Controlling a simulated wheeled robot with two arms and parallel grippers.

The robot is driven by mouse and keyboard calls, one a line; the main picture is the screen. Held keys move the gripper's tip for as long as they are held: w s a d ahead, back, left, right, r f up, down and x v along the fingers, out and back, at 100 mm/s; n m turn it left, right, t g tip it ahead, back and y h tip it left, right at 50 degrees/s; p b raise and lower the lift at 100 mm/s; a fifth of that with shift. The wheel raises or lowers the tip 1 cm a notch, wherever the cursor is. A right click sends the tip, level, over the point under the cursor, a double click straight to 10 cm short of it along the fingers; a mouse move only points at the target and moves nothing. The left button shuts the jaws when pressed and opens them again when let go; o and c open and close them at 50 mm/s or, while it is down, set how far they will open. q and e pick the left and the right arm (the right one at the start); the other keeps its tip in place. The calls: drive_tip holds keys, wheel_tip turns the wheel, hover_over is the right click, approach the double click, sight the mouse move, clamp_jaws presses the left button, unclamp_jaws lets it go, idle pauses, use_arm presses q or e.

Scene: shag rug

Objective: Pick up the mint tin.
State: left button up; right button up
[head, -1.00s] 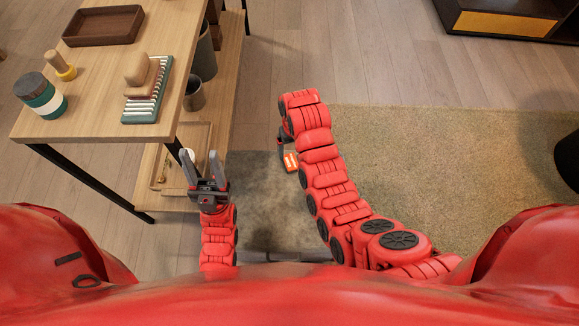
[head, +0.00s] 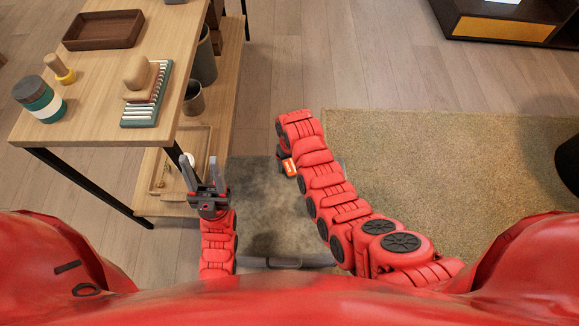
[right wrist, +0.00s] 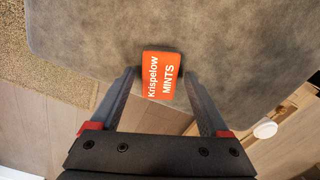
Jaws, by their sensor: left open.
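The mint tin is a small orange box with white lettering; the right wrist view shows it (right wrist: 162,78) on a grey surface (right wrist: 95,35). My right gripper (right wrist: 157,72) is open, with one fingertip on each side of the tin. Narrow gaps show between the tin and both fingers. In the head view the tin (head: 290,167) is a small orange patch beside my right arm, which hides most of that gripper. My left gripper (head: 187,160) is open and empty, fingers pointing away from me, near the wooden table.
A wooden table (head: 140,75) at left holds a brown tray (head: 104,29), a striped jar (head: 40,98) and other small objects. Its lower shelf (head: 222,95) holds dark pots and a tray. A green-beige rug (head: 450,150) lies at right, with a dark round object (head: 568,165) at the edge.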

clamp_jaws()
